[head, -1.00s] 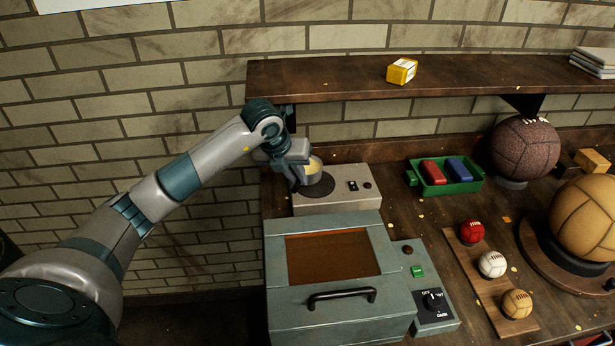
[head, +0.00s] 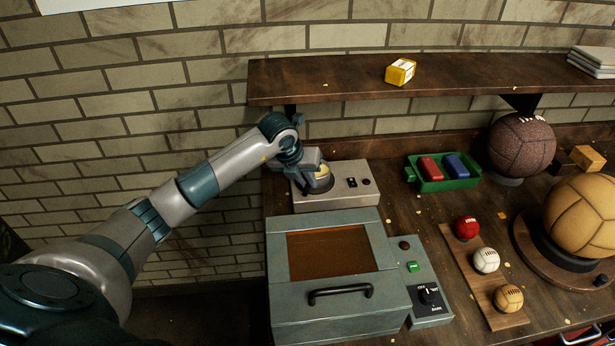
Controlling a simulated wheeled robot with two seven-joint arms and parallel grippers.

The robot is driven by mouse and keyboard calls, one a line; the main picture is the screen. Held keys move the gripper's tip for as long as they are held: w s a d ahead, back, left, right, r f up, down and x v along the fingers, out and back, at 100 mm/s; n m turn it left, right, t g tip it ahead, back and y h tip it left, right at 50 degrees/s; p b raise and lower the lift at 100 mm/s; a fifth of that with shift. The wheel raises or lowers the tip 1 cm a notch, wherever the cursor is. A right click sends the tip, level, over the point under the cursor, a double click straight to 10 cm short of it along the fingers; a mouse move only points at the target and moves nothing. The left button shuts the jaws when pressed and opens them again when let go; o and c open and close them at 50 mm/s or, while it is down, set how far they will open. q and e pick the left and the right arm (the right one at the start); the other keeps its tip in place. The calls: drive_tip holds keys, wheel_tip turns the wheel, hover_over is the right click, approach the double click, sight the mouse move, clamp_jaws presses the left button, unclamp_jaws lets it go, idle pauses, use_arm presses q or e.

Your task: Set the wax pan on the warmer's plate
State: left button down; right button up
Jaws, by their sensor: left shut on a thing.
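The wax pan (head: 323,183) is a small grey pan with yellowish wax inside. My left gripper (head: 315,178) is shut on it and hides its left side. The pan is at the warmer's dark round plate (head: 327,193), over its middle; I cannot tell whether its base touches the plate. The warmer (head: 350,197) is a light grey box with a switch and a dark knob on its top right, at the back left of the bench. My right gripper is not in view.
A grey-green box with an amber window and black handle (head: 341,290) stands in front of the warmer. A wooden shelf (head: 450,80) runs above, behind the arm. A green tray (head: 443,182) with red and blue blocks is to the right.

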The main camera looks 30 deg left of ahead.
use_arm(q)
drive_tip(key=c, duration=1.8)
unclamp_jaws()
drive_tip(key=shift+o, duration=0.2)
drive_tip(key=shift+r, duration=0.1)
drive_tip(key=shift+s+r+b, duration=0.25)
drive_tip(key=shift+r+b, duration=0.15)
drive_tip(key=shift+r, duration=0.15)
drive_tip(key=s+a+r+b, duration=0.1)
drive_tip(key=s+b, duration=0.5)
drive_tip(key=s, duration=0.6)
drive_tip(key=shift+s+a+r, duration=0.2)
drive_tip(key=shift+s+a, duration=0.15)
drive_tip(key=shift+a, duration=0.2)
